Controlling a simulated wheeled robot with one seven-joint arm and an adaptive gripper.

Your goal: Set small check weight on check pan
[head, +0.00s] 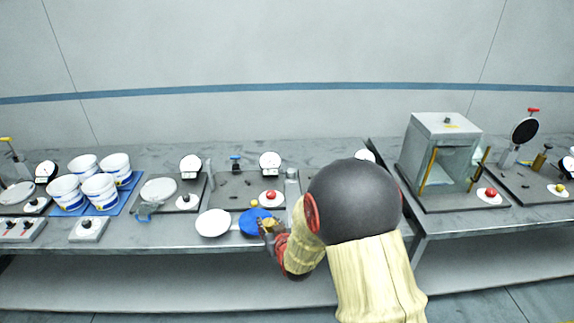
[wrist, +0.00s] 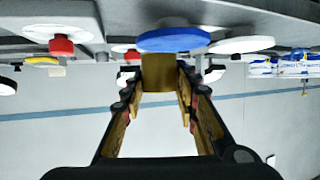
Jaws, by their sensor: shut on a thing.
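My gripper (head: 270,227) is shut on a small brass-coloured weight (wrist: 158,78), seen between the two fingers in the wrist view, which is upside down. The weight is right by the blue round pan (head: 252,221), which also shows in the wrist view (wrist: 172,40). Whether the weight touches the pan, I cannot tell. In the head view my fingers overlap the blue pan's right edge and largely hide the weight. A white round plate (head: 213,223) lies just left of the blue pan; it also shows in the wrist view (wrist: 241,45).
A red knob (head: 270,194) on a white disc and a dial gauge (head: 269,162) stand behind the blue pan. White buckets (head: 99,190) stand on a blue mat at the left. A glass-sided box (head: 443,160) stands at the right. My arm hides part of the bench.

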